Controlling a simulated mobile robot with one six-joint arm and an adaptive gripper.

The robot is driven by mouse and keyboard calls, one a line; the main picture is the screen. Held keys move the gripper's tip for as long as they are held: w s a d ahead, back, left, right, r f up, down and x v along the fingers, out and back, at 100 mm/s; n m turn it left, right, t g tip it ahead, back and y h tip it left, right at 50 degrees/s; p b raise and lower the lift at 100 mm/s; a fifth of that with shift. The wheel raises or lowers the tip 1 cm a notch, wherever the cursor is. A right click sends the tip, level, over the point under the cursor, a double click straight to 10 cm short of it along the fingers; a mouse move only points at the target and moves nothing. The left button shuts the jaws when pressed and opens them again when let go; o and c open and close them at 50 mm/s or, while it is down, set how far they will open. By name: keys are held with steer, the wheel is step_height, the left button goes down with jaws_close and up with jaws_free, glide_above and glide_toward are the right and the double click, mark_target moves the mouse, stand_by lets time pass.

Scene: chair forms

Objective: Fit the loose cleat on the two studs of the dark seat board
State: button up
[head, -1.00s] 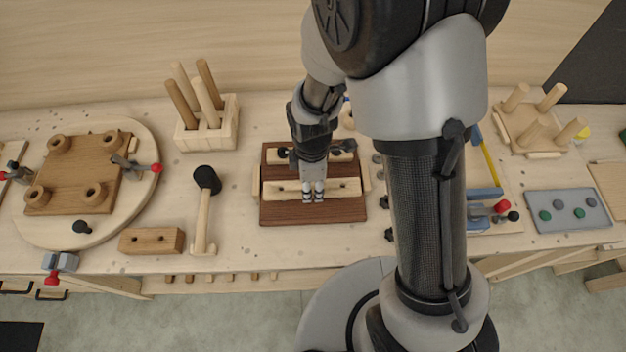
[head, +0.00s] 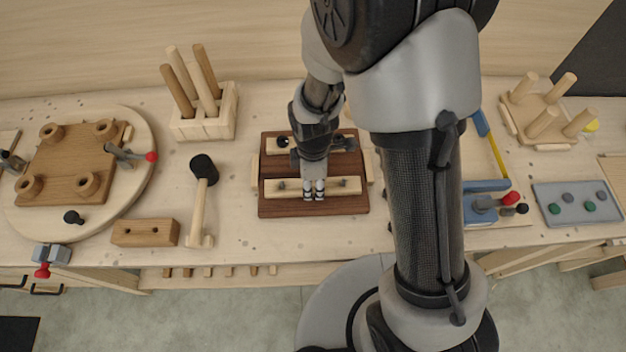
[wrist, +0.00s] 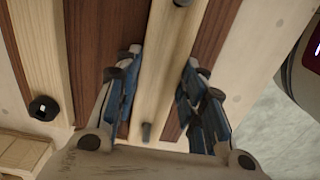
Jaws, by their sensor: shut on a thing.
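The dark seat board (head: 335,206) lies on the workbench. The loose cleat (head: 348,186) is a pale wooden bar lying along the front part of the board. It also shows in the wrist view (wrist: 158,80). My gripper (head: 314,189) is shut on its middle, with one finger on each side, as the wrist view (wrist: 160,100) shows. A grey stud (wrist: 146,132) pokes up through the cleat in the wrist view, and another (wrist: 182,2) shows at the top edge. Whether the cleat's underside touches the board is hidden.
A second pale cleat (head: 268,147) with dark knobs runs along the board's back, partly behind my gripper. A mallet (head: 201,205), a drilled wooden block (head: 146,233) and a peg holder (head: 205,125) stand to the left. A grey tray (head: 577,213) lies far right.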

steer(key=shift+f, duration=0.3)
stand_by(0.5)
steer(key=o, duration=1.2)
step_height(320, 180, up, 12)
steer(key=shift+r, duration=0.1)
